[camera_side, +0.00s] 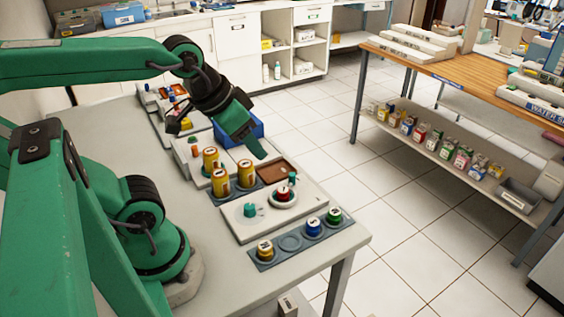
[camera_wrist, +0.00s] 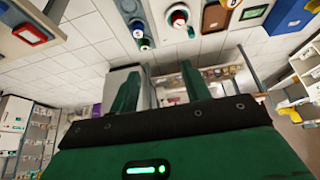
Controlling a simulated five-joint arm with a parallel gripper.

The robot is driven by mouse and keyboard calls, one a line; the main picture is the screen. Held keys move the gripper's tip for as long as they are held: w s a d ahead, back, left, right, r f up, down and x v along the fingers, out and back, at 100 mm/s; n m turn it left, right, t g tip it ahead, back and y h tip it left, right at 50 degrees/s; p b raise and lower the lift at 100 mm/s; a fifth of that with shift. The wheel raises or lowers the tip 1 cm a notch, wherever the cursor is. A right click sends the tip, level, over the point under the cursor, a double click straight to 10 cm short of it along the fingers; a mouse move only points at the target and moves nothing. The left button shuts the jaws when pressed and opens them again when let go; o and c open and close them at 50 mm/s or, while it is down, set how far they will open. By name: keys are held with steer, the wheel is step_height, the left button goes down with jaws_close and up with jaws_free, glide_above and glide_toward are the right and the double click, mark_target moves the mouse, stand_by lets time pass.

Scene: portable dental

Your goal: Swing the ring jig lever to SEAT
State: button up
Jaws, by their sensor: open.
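What looks like the ring jig is a white plate (camera_side: 238,223) on the table, with a raised white ring (camera_side: 284,201) at its right. A small red and teal part (camera_side: 284,188) stands in the ring, and a teal knob (camera_side: 250,209) stands on the plate. Neither the lever's setting nor a SEAT mark is readable. The ring shows at the top of the wrist view (camera_wrist: 180,16). My gripper (camera_side: 258,150) is above the table, behind the jig and apart from it. In the wrist view its two green fingers (camera_wrist: 160,70) are spread with nothing between them.
Yellow numbered jars (camera_side: 219,181) stand left of the jig. A dark strip (camera_side: 290,243) with yellow, blue and green lidded jars lies in front. A brown tray (camera_side: 276,171) and a blue bin (camera_side: 240,130) are behind. The table's right edge is close to the jig.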

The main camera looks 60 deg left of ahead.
stand_by(0.4)
steer(key=shift+c, duration=0.8)
steer(key=w+a+f+n+g, duration=0.1)
steer(key=w+a+f, duration=0.2)
steer(key=w+f, duration=0.1)
steer(key=w+a+f+n+g, duration=0.1)
steer(key=w+a+f+g, duration=0.1)
steer(key=w+f, duration=0.2)
steer(key=w+a+f+n+g, duration=0.1)
steer(key=w+a+f+g, duration=0.1)
steer(key=w, duration=0.5)
steer(key=shift+w+a+f+n, duration=0.2)
steer(key=shift+a+f, duration=0.2)
steer(key=shift+f, duration=0.15)
steer(key=shift+w+a+f+n, duration=0.2)
steer(key=shift+a+f, duration=0.2)
steer(key=shift+f, duration=0.1)
steer(key=shift+w+a+f+g, duration=0.25)
steer(key=shift+f+g, duration=0.05)
steer(key=shift+f, duration=0.2)
